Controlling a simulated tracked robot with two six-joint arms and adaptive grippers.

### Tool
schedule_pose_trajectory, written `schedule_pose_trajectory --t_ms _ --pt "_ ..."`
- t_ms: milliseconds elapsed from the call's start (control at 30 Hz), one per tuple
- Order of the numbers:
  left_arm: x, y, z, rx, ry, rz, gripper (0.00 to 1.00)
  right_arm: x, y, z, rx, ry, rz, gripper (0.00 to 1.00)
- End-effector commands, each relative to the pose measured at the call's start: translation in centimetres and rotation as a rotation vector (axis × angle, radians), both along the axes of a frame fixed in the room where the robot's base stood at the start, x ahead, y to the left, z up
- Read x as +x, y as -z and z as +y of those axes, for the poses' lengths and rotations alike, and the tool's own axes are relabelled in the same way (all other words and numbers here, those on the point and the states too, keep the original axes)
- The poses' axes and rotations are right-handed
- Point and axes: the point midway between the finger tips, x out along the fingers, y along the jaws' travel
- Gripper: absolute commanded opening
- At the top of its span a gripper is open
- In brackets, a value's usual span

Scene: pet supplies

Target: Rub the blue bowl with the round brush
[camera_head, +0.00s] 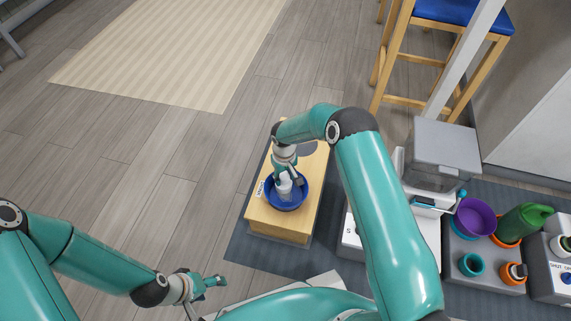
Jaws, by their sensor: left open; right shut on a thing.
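The blue bowl (288,205) sits on a light wooden stand (282,226) near the middle of the camera_head view. My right gripper (290,178) reaches down over the bowl and is shut on the round brush (284,187), whose white part shows inside the bowl. Whether the brush touches the bowl's inner wall cannot be told, as its lower end is hidden. My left gripper (217,282) is open and empty, low in the view, well away from the bowl.
A purple bowl (473,215), a green bottle (522,222) and a teal cup (471,265) stand on grey stands at the right. A grey lidded box (444,143) stands behind them. A blue-seated stool (462,14) is farther back. Floor left of the stand is clear.

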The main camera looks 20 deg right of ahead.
Motion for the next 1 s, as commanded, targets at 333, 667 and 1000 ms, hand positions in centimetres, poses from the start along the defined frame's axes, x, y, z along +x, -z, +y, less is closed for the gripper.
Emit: schedule_pose_trajectory --t_ms 333,667,1000 --pt "0.0 -1.9 0.0 0.0 0.001 -0.001 0.66 -0.3 -3.4 -0.9 0.0 0.017 0.003 0.08" --pt "0.0 -3.1 0.0 0.0 0.001 -0.001 0.66 -0.3 -5.9 -0.9 0.0 0.017 0.003 0.08" --pt "0.0 -3.1 0.0 0.0 0.001 0.0 0.66 -0.3 -6.0 -0.8 0.0 0.016 0.003 0.08"
